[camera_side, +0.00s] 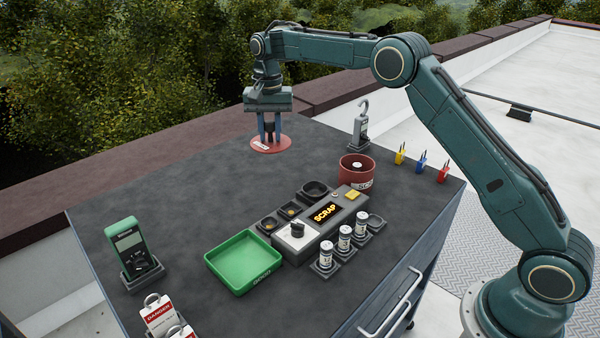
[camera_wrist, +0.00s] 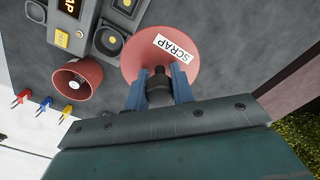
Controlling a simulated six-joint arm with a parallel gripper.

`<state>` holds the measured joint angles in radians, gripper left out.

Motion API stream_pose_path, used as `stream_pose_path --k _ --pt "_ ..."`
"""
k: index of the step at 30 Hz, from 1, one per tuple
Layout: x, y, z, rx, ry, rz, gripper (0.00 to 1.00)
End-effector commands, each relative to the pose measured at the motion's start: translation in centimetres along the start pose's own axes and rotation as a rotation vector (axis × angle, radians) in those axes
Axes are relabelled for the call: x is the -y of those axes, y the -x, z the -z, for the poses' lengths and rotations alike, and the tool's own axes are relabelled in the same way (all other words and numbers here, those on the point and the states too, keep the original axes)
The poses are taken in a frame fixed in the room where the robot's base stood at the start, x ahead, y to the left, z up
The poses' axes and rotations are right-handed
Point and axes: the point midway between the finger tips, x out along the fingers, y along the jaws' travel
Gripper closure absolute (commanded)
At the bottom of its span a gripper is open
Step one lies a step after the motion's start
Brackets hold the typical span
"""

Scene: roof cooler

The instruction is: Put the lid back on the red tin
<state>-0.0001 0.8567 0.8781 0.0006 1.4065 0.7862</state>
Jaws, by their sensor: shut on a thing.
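The red lid (camera_side: 270,146) is a round disc with a white label and a dark knob, at the far edge of the dark table. In the wrist view the lid (camera_wrist: 188,62) shows its SCRAP label. My gripper (camera_side: 270,130) is upright over it, with its two blue fingers shut on the dark knob; the wrist view shows the fingers (camera_wrist: 160,85) on both sides of it. I cannot tell whether the lid touches the table. The red tin (camera_side: 356,170) stands open to the right, with a pale cylinder inside; the wrist view also shows the tin (camera_wrist: 62,82).
A tester unit (camera_side: 322,222) with a SCRAP display and several small cups stands mid-table. Three cells (camera_side: 344,238) stand beside it. A green tray (camera_side: 243,262), a green meter (camera_side: 133,250), a hook-topped device (camera_side: 360,128) and coloured probes (camera_side: 421,160) are around. The far left is clear.

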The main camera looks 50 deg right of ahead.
Motion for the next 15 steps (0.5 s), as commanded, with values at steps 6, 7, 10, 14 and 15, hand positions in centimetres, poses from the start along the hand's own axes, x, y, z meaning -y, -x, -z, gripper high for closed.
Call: stream_pose_path --k 6,7,10,14,15 --pt "-0.1 -4.4 -0.1 0.004 0.0 -0.004 0.99" --pt "-0.1 -4.9 -0.1 0.003 0.0 -0.003 0.99" --pt "-0.1 -6.8 -0.1 0.003 0.0 -0.003 0.99" --pt "0.0 -9.1 -0.1 0.003 0.0 -0.002 0.99" --pt "-0.1 -9.7 -0.1 0.003 0.0 -0.002 0.99"
